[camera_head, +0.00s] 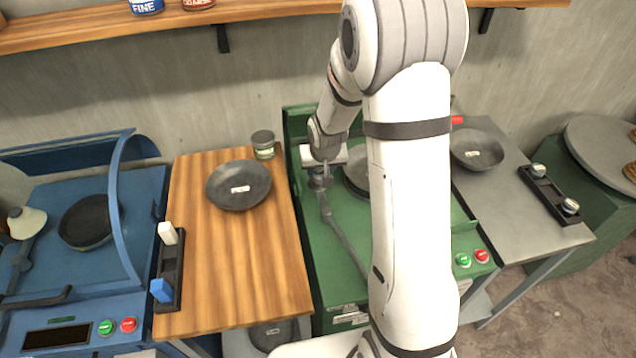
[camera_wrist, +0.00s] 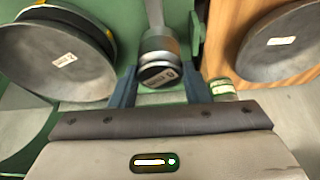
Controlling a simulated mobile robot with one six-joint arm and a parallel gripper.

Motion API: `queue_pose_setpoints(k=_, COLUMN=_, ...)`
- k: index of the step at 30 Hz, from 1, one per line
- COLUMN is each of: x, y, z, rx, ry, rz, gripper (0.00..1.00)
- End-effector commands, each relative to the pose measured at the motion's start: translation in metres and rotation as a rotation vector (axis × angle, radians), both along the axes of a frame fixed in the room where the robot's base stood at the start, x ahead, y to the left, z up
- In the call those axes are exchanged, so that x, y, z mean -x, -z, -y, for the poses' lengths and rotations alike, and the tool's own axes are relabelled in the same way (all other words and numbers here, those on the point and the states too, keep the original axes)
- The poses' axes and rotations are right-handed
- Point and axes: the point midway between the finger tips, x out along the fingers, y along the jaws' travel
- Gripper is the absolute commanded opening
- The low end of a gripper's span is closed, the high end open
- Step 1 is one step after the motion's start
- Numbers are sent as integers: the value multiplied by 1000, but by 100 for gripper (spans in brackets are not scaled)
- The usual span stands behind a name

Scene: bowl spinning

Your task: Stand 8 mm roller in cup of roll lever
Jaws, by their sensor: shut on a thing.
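The roller (camera_wrist: 160,76) is a short grey cylinder with a dark, labelled top face; the label is too small to read. My gripper (camera_wrist: 160,88) is shut on it, with one blue-grey finger on each side. In the head view my gripper (camera_head: 319,180) is over the green machine, at the upper end of the roll lever. The roll lever (camera_head: 345,240) is a grey bar slanting down to the right, and in the wrist view the lever (camera_wrist: 155,14) meets a light metal collar just beyond the roller. I cannot tell whether the roller is seated in the cup.
A dark bowl (camera_head: 238,186) and a small can (camera_head: 263,144) stand on the wooden table (camera_head: 250,290) to the left. A black rack (camera_head: 556,196) with two silver-topped pieces lies on the right table.

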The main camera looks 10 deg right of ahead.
Motion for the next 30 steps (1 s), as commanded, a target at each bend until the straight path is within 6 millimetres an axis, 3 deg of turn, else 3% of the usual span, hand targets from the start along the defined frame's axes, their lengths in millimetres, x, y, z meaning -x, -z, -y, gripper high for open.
queue_pose_setpoints(k=4, x=-20, y=3, z=-8, rx=1, ry=112, rz=12, gripper=3)
queue_pose_setpoints(k=9, x=-37, y=-15, z=-8, rx=0, ry=304, rz=11, gripper=3)
queue_pose_setpoints(k=18, x=-45, y=-45, z=-1, rx=0, ry=522, rz=4, gripper=3)
queue_pose_setpoints(k=30, x=-45, y=8, z=-1, rx=0, ry=539, rz=0, gripper=3)
